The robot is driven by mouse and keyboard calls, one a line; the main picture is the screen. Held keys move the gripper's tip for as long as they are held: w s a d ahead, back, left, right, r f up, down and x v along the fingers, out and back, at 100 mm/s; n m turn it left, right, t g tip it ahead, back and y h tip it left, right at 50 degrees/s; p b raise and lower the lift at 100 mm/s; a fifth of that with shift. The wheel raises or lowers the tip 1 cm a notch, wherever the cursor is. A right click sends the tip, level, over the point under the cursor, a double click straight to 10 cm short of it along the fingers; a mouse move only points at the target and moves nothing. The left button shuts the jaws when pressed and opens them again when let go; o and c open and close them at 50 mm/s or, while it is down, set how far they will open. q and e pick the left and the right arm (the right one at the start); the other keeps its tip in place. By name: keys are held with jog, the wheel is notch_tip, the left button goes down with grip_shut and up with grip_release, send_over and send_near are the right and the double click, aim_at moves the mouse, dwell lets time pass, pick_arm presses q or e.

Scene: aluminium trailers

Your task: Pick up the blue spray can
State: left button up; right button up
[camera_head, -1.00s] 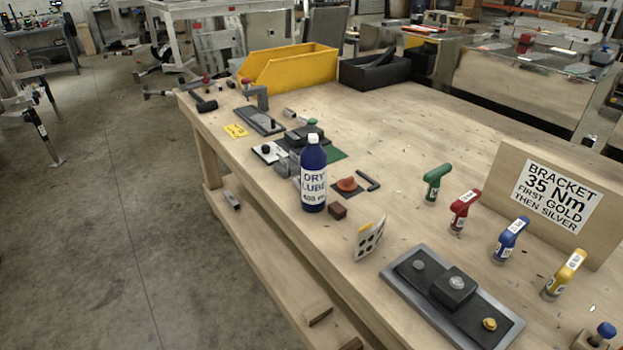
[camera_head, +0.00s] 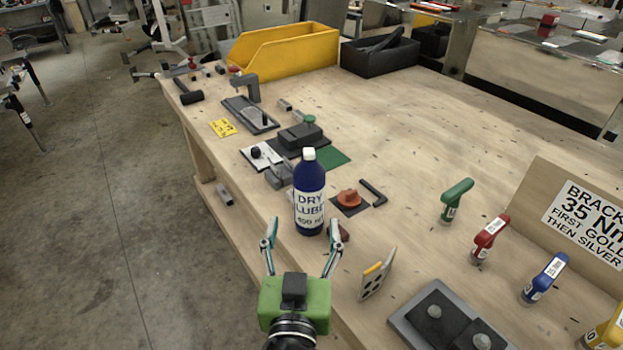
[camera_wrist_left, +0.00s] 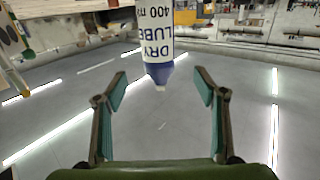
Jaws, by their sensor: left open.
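The blue spray can (camera_head: 310,185) stands upright near the workbench's left edge. It has a white cap and a white label reading DRY LUBE. My left gripper (camera_head: 303,230) is open and empty, just in front of the can at the bottom of the head view. Its fingers are spread to either side of the can's lower part. In the left wrist view the can (camera_wrist_left: 158,40) appears upside down, ahead of and between the open fingertips (camera_wrist_left: 160,90). Whether the fingers touch it cannot be told. My right gripper is not in view.
A dark red block (camera_head: 340,232) sits right beside the can, partly behind a finger. Colored torque drivers stand to the right. The bench's middle is clear.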

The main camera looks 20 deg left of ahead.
aim_at(308, 190)
pick_arm(q)
jog(key=w+p, duration=0.1)
jog(key=w+r+p, duration=0.1)
jog(key=w, duration=0.1)
jog(key=w+a+p, duration=0.1)
jog(key=w, duration=0.1)
jog(key=shift+w+r, duration=0.15)
jog(key=shift+r, duration=0.05)
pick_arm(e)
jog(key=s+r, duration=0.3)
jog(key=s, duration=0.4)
pick_arm(q)
jog(key=p+x, duration=0.1)
jog(key=x, duration=0.2)
jog(key=p+x, duration=0.2)
jog(key=x, duration=0.1)
jog(key=shift+w, duration=0.4)
jog(key=shift+w+a+f, duration=0.15)
jog(key=shift+w, duration=0.1)
grip_shut()
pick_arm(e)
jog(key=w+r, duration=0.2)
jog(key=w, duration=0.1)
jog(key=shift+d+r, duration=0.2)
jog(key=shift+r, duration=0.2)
